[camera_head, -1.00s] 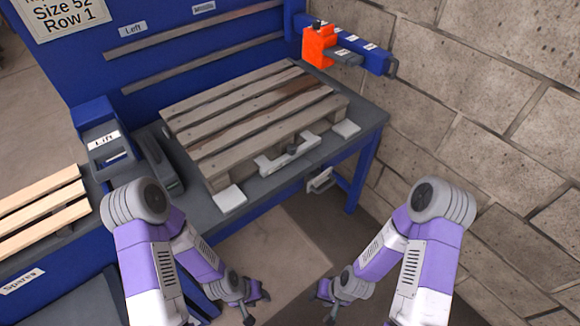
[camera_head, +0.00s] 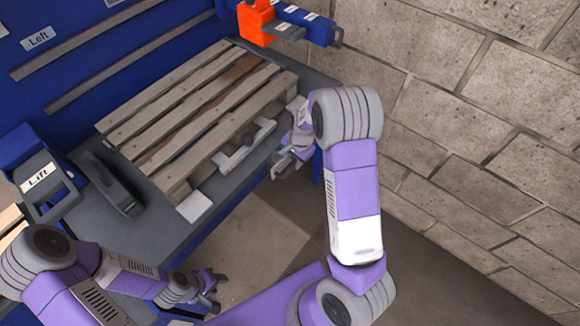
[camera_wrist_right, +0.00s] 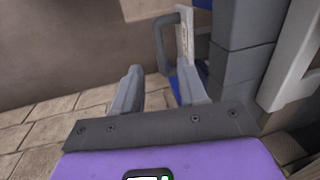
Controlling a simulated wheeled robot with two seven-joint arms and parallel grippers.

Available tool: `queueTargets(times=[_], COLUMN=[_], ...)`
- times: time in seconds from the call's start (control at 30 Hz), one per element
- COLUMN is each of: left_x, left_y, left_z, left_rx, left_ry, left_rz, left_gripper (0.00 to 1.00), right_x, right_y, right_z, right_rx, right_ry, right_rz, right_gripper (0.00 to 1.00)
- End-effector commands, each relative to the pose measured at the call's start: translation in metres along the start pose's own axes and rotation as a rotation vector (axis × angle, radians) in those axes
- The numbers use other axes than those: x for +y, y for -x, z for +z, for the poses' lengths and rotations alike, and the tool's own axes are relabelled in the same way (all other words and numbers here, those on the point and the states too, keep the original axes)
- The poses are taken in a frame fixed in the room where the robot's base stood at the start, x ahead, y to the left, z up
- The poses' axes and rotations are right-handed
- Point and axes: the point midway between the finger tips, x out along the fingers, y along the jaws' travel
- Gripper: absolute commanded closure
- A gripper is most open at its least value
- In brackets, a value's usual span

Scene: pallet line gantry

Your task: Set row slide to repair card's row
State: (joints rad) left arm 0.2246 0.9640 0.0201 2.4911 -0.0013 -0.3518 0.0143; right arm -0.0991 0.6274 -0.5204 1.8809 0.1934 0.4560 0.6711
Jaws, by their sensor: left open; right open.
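An orange block (camera_head: 256,22) with a grey handle sits on a blue beam (camera_head: 305,22) with small white labels, at the top of the head view. I cannot tell whether it is the row slide. The repair card is out of view now. My right gripper (camera_head: 285,165) is open at the bench's front edge, right of the pallet. In the right wrist view its two fingers (camera_wrist_right: 158,90) are apart, with a grey handle with a pale plate (camera_wrist_right: 183,45) beyond the right finger. My left gripper (camera_head: 210,290) is open and empty, low in front of the bench.
A worn wooden pallet (camera_head: 185,112) lies on the grey bench (camera_head: 120,228). A block wall (camera_head: 480,130) bounds the right. Floor in front is open.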

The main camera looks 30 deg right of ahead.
Motion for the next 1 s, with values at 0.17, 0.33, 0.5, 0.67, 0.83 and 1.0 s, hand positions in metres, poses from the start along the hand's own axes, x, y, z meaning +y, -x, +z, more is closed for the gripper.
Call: queueTargets(times=[0.17, 0.33, 0.5, 0.67, 0.83, 1.0], left_x=[-0.004, -0.007, -0.009, -0.009, -0.009, -0.009], left_y=[-0.011, -0.019, -0.023, -0.023, -0.023, -0.023], left_z=[-0.001, -0.001, -0.001, -0.001, -0.001, -0.001], left_rx=[0.0, 0.0, 0.0, 0.0, 0.0, 0.0], left_ry=[0.0, 0.0, 0.0, 0.0, 0.0, 0.0], left_rz=[0.0, 0.0, 0.0, 0.0, 0.0, 0.0], left_gripper=[0.57, 0.57, 0.57, 0.57, 0.57, 0.57], right_x=[0.002, 0.002, 0.001, 0.001, 0.001, 0.001], right_y=[-0.029, -0.056, -0.07, -0.072, -0.072, -0.072], right_z=[0.0, 0.0, 0.0, 0.0, 0.0, 0.0], right_rx=[-0.002, -0.002, -0.002, -0.001, -0.001, -0.001], right_ry=[-0.005, -0.002, -0.002, -0.001, -0.001, -0.001], right_rz=[0.004, 0.003, 0.002, 0.001, 0.001, 0.001], right_gripper=[0.58, 0.58, 0.58, 0.58, 0.59, 0.85])
